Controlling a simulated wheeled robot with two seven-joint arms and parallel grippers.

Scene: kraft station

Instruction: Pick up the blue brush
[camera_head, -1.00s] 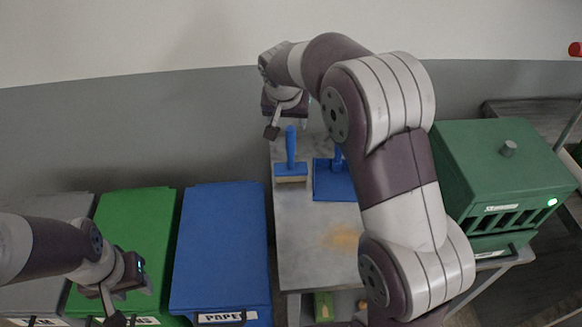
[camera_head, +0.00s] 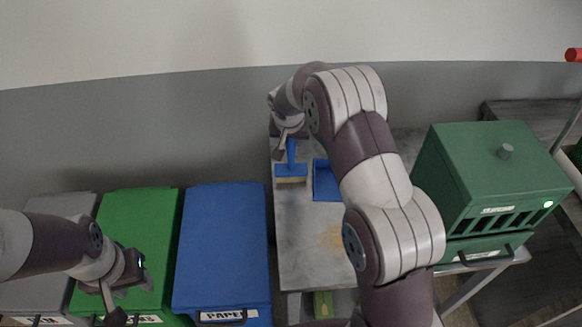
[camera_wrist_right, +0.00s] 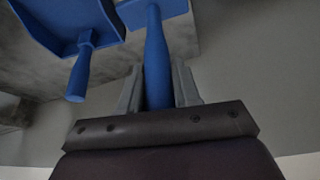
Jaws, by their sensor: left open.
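The blue brush (camera_head: 291,168) stands upright on the grey table (camera_head: 306,240), bristles down. My right gripper (camera_head: 283,148) is at the top of its handle. In the right wrist view the blue handle (camera_wrist_right: 157,65) lies between the two fingers of my right gripper (camera_wrist_right: 157,85). The fingers look open, one on each side, with a narrow gap beside the handle. My left gripper (camera_head: 112,303) is open and empty over the green bin.
A blue dustpan (camera_head: 325,188) lies right of the brush; its handle (camera_wrist_right: 80,75) shows in the wrist view. A green box (camera_head: 490,170) stands farther right. Blue (camera_head: 222,240) and green (camera_head: 140,220) bins stand left of the table. A wall is behind.

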